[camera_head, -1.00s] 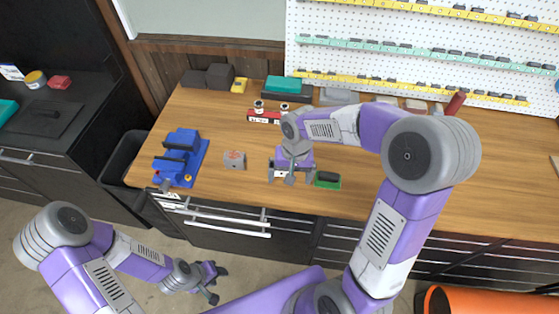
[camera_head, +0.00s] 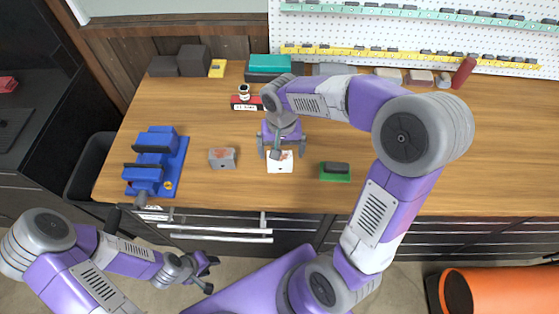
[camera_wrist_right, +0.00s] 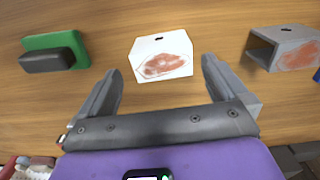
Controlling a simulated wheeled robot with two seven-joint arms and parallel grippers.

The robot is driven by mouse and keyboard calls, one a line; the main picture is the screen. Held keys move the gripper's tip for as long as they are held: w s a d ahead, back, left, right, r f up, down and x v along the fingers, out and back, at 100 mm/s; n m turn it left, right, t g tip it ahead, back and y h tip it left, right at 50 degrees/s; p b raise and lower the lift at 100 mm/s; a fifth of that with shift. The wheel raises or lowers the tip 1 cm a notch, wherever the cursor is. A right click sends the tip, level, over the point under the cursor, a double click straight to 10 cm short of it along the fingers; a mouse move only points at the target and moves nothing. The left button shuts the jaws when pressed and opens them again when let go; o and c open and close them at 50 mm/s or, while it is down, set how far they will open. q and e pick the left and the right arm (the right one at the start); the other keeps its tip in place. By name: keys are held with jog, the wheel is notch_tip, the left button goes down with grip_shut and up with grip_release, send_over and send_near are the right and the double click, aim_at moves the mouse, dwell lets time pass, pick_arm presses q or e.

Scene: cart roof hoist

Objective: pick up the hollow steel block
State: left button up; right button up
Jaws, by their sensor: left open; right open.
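My left gripper (camera_head: 207,272) is open, low in front of the drawers.
A blue vise (camera_head: 156,160) stands left of the block. A green-and-black brush-like item (camera_head: 335,171) lies to the right. Dark boxes (camera_head: 193,60), a teal box (camera_head: 269,64) and a red item (camera_head: 247,103) are behind. Bare wood surrounds the block.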

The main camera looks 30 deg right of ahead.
aim_at(280, 161)
jog(key=f+b, duration=0.1)
jog(key=f, duration=0.4)
jog(key=shift+a, duration=0.2)
jog(key=c, duration=1.2)
